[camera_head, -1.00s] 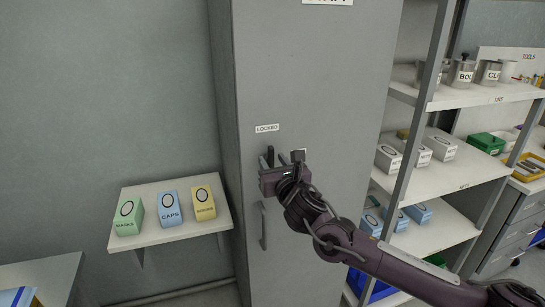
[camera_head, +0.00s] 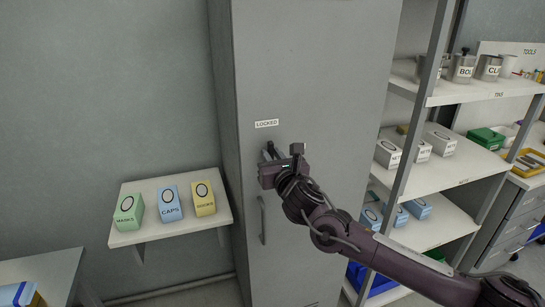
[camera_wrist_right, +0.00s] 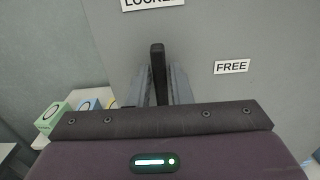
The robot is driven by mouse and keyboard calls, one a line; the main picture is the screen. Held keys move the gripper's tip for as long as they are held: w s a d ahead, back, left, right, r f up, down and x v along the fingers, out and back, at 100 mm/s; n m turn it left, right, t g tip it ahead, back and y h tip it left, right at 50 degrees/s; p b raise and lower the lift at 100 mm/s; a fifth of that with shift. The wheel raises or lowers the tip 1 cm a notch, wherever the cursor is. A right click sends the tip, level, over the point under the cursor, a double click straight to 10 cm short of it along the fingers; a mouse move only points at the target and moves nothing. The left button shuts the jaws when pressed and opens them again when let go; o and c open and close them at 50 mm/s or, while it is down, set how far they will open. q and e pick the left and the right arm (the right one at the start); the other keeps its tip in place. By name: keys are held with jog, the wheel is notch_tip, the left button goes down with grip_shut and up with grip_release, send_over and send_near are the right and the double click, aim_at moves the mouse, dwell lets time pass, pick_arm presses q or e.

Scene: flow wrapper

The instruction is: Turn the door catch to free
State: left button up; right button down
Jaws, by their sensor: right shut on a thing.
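The grey cabinet door (camera_head: 310,90) carries a LOCKED label (camera_head: 266,123), with the dark door catch (camera_head: 270,147) below it. In the right wrist view the catch (camera_wrist_right: 157,72) is a dark bar standing upright, pointing towards the LOCKED label (camera_wrist_right: 150,4). A FREE label (camera_wrist_right: 231,67) is to its right. My right gripper (camera_head: 272,157) is at the catch, its two fingers on either side of the bar in the wrist view (camera_wrist_right: 158,88), shut on it. The gripper hides the catch's lower part. My left gripper is out of view.
A vertical door handle (camera_head: 263,220) is below the gripper. A small wall shelf (camera_head: 150,236) with boxes of masks, caps and hoods stands left of the cabinet. Open shelving (camera_head: 470,175) with boxes and pots stands to the right, behind my right arm.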

jog(key=m+b, duration=0.1)
jog(key=m, duration=0.1)
jog(key=m+b, duration=0.2)
jog(key=shift+d+f, duration=0.2)
jog(key=shift+f, duration=0.1)
jog(key=m+b, duration=0.1)
jog(key=m, duration=0.1)
jog(key=shift+d+m, duration=0.15)
jog(key=shift+m, duration=0.25)
jog(key=shift+w+d+f+m+b, duration=0.1)
jog(key=shift+m+b, duration=0.5)
jog(key=shift+m, duration=0.8)
jog(key=shift+d+f+m+b, duration=0.1)
jog(key=shift+f+m+b, duration=0.1)
jog(key=shift+m, duration=0.8)
jog(key=shift+f+m+b, duration=0.1)
jog(key=shift+m+b, duration=0.1)
jog(key=shift+m, duration=0.8)
jog(key=shift+f+m, duration=0.15)
jog(key=shift+m, duration=2.05)
